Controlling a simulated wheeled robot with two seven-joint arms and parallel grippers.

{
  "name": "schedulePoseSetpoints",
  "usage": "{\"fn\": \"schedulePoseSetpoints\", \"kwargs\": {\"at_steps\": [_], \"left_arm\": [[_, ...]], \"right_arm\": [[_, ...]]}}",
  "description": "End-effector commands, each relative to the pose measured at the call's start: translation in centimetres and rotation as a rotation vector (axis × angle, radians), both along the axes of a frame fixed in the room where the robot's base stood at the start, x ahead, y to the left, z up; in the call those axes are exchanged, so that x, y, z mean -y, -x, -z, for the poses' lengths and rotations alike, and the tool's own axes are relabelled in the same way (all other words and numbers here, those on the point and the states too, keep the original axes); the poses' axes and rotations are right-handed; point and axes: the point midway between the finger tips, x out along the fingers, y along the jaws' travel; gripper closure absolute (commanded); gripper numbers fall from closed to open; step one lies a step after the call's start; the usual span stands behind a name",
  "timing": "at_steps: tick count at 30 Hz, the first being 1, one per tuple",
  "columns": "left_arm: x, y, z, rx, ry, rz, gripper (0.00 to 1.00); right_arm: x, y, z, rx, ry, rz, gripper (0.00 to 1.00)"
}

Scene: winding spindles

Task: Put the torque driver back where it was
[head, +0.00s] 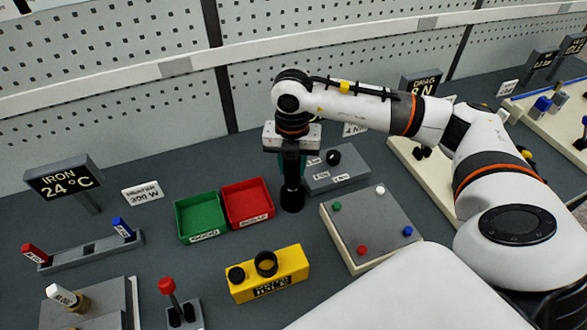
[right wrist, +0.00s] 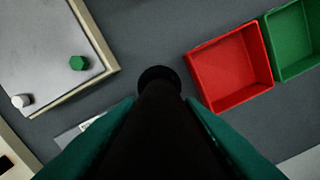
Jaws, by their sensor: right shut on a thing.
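My right gripper (head: 292,164) is shut on the black torque driver (head: 292,193), which hangs upright, tip down, just right of the red bin. In the right wrist view the driver (right wrist: 160,120) runs between the teal fingers of the gripper (right wrist: 160,103) and hides what is beneath it. I cannot tell whether its lower end touches the table. A grey block (head: 350,178) with small labels and a black round part (head: 333,157) stands directly right of the driver. My left gripper is not in view.
A red bin (head: 268,218) and green bin (head: 182,232) stand left of the driver. A plate with coloured pegs (head: 345,250) lies front right, a yellow block (head: 291,284) in front. An IRON 24 °C display (head: 62,178) stands at left. Bare table lies behind the bins.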

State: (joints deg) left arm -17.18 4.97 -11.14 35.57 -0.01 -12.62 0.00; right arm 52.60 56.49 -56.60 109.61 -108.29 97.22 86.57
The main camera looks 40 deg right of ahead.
Motion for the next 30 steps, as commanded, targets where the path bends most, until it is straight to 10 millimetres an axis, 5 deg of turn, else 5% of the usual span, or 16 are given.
{"fn": "schedulePoseSetpoints", "kwargs": {"at_steps": [7, 19, 20, 23, 30], "left_arm": [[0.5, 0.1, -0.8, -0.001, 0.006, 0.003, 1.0], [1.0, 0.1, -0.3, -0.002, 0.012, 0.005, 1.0], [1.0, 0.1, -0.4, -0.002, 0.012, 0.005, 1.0], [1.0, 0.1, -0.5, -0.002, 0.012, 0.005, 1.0], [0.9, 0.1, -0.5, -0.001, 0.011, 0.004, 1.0]], "right_arm": [[0.0, 0.1, 3.0, -0.001, 0.0, -0.001, 0.94], [0.0, 0.0, 3.7, 0.001, -0.001, -0.001, 0.94], [0.0, 0.0, 3.6, -0.001, 0.0, -0.001, 0.61], [0.0, 0.1, 3.6, -0.001, 0.0, -0.001, 0.45], [0.0, 0.1, 3.6, -0.001, 0.0, -0.001, 0.44]]}}
